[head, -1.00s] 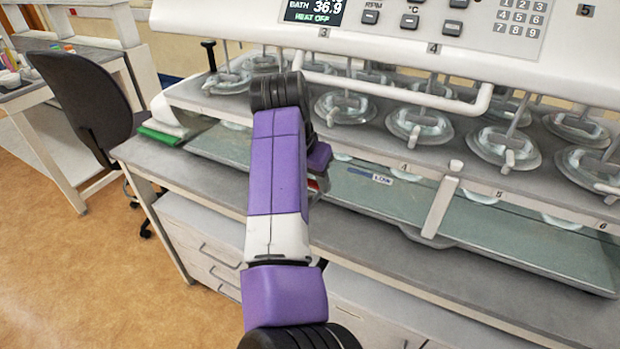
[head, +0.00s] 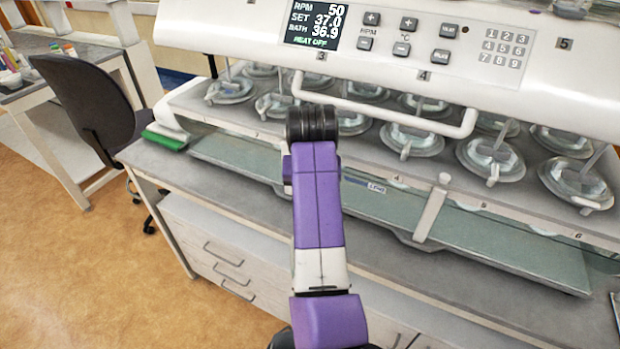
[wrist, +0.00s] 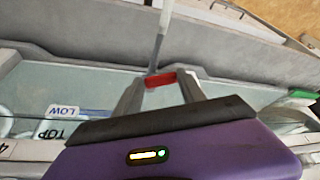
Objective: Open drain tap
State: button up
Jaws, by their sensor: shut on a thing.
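In the wrist view, my gripper (wrist: 160,82) has its two fingers on either side of a small red piece, which looks like the drain tap's handle (wrist: 159,79). The fingers are shut on it. A thin pale rod or pipe (wrist: 161,40) runs from just beside the red piece towards the top of the picture. The tap's body is not clear. In the head view, my purple and white arm reaches to the front of the bath, and it hides my gripper and the tap.
The dissolution bath (head: 480,235) stands on a grey bench, with several glass vessels above it and a white rail (head: 385,112) in front. A green item (head: 165,140) lies at the bath's left end. A dark chair (head: 85,105) stands left, beside open floor.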

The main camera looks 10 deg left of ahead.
jog(key=shift+s+d+r+n+y+p, duration=0.1)
jog(key=shift+n+y+p, duration=0.15)
jog(key=shift+n+p, duration=0.35)
jog(key=shift+d+f+n+y+p, duration=0.1)
jog(key=shift+d+n+y+p, duration=0.1)
jog(key=shift+n+p, duration=0.35)
jog(key=shift+s+d+r+n+y+p, duration=0.1)
jog(key=shift+n+y+p, duration=0.2)
jog(key=shift+n, duration=0.45)
jog(key=o, duration=1.4)
jog(key=shift+c, duration=0.2)
jog(key=b+v, duration=0.1)
jog(key=v, duration=0.6)
jog(key=shift+r, duration=0.35)
jog(key=shift+d, duration=0.1)
